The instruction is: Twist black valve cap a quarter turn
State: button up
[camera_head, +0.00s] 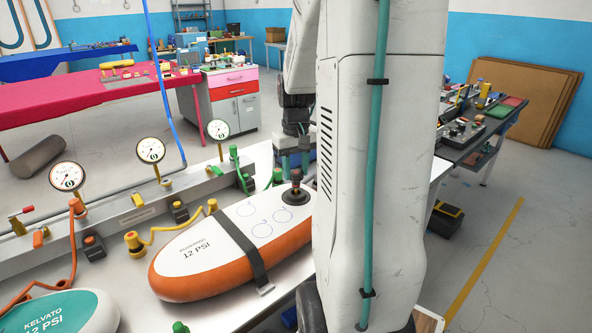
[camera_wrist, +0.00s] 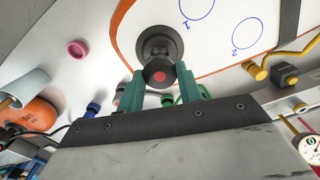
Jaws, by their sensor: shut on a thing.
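The black valve cap (camera_wrist: 160,73) has a red dot on its top. It sits on the dark round valve base on the orange-edged white board (camera_wrist: 215,38). My gripper (camera_wrist: 162,84) has two green fingers, one on each side of the cap, and is shut on it. In the head view the cap (camera_head: 296,178) stands upright at the board's far right end (camera_head: 205,258). My arm stands in front and hides part of that end.
A black strap (camera_head: 243,250) crosses the board. Gauges (camera_head: 151,150) and hose fittings line the rail behind. A teal board (camera_head: 65,312) lies at the front left.

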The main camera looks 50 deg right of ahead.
aim_at(296, 172)
jog(key=shift+r, duration=0.1)
jog(key=shift+r, duration=1.9)
